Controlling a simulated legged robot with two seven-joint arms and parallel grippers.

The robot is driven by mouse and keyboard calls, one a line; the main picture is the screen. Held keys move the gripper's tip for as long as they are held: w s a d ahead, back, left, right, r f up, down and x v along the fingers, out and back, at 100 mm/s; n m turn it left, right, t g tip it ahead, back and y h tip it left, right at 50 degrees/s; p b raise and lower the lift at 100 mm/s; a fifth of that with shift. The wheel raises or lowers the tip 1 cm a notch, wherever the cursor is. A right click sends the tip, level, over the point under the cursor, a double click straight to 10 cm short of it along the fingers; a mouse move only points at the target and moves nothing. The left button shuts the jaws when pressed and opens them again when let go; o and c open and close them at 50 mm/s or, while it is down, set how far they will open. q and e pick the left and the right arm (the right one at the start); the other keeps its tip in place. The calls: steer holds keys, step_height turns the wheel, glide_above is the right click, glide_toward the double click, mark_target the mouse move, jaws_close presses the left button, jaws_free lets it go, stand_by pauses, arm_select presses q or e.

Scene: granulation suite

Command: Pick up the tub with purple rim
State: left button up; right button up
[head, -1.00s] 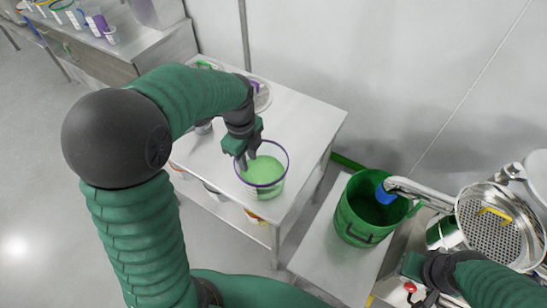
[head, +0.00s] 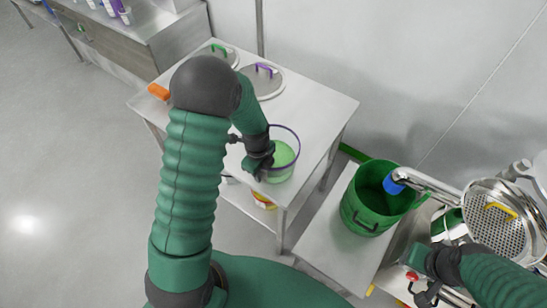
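The clear tub with purple rim (head: 291,137) stands on the white table (head: 320,100) near its right front edge, in the head view. Pale green material shows inside it. My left gripper (head: 262,167) is at the tub's left side, pointing down, and overlaps the rim in this view. Its fingers are dark and partly hidden, so I cannot tell whether they are closed on the tub wall. My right gripper (head: 426,292) is at the lower right, away from the tub, and its finger opening is unclear.
Lids with a purple handle (head: 265,70) and a green handle (head: 219,48) lie at the table's back. An orange handle (head: 158,92) shows at the left. A green bin (head: 362,212) stands right of the table, near a perforated metal sieve (head: 497,218).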

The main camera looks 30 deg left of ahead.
arm_select(q)
steer(key=shift+w+a, duration=0.1)
steer(key=shift+c, duration=0.6)
jaws_close()
steer(key=shift+r, duration=0.1)
stand_by(0.5)
